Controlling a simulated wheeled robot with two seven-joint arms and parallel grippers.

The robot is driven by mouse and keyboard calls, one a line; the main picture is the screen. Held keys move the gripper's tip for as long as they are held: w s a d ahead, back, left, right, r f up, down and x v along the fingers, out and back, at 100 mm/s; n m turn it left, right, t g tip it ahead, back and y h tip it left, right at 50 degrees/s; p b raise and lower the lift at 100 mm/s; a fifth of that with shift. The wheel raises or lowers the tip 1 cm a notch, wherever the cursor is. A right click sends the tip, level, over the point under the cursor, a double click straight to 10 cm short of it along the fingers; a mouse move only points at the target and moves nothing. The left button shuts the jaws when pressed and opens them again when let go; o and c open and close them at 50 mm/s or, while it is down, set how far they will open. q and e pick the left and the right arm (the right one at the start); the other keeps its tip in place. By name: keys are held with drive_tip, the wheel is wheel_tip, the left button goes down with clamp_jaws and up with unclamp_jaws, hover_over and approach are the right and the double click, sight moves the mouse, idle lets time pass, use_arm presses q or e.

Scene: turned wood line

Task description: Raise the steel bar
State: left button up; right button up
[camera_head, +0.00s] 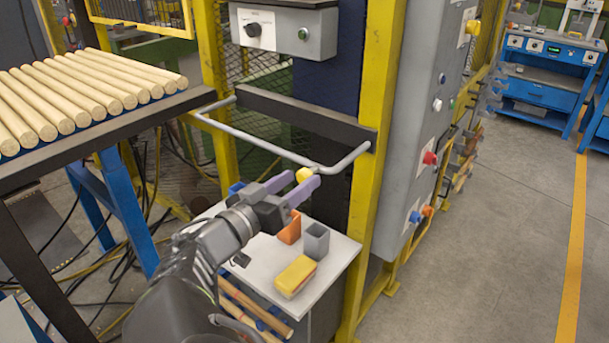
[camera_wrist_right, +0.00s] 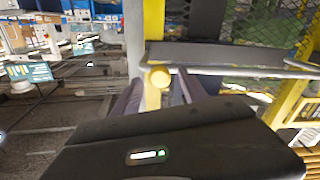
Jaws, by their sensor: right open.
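The steel bar (camera_head: 258,144) is a grey U-shaped bar, swung out level from a dark crosspiece between yellow posts. A yellow knob (camera_head: 303,174) shows close to its near right corner. My right gripper (camera_head: 305,181) has purple fingers, open, with the tips just below that corner and the knob between them in the picture. Whether they touch it I cannot tell. In the right wrist view the knob (camera_wrist_right: 159,77) shows between the fingers, and the bar (camera_wrist_right: 230,71) runs off to the right. My left gripper is not in view.
A pale-topped stand (camera_head: 338,254) below the gripper holds an orange holder (camera_head: 290,228), a grey cup (camera_head: 316,241) and a yellow sponge-like block (camera_head: 296,276). Wooden rods (camera_head: 80,90) lie on a rack at left. A yellow post (camera_head: 370,150) and grey control cabinet (camera_head: 415,140) stand at right.

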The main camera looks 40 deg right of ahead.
sight(301, 179)
drive_tip(key=shift+x, duration=1.5)
drive_tip(key=shift+c, duration=0.4)
clamp_jaws()
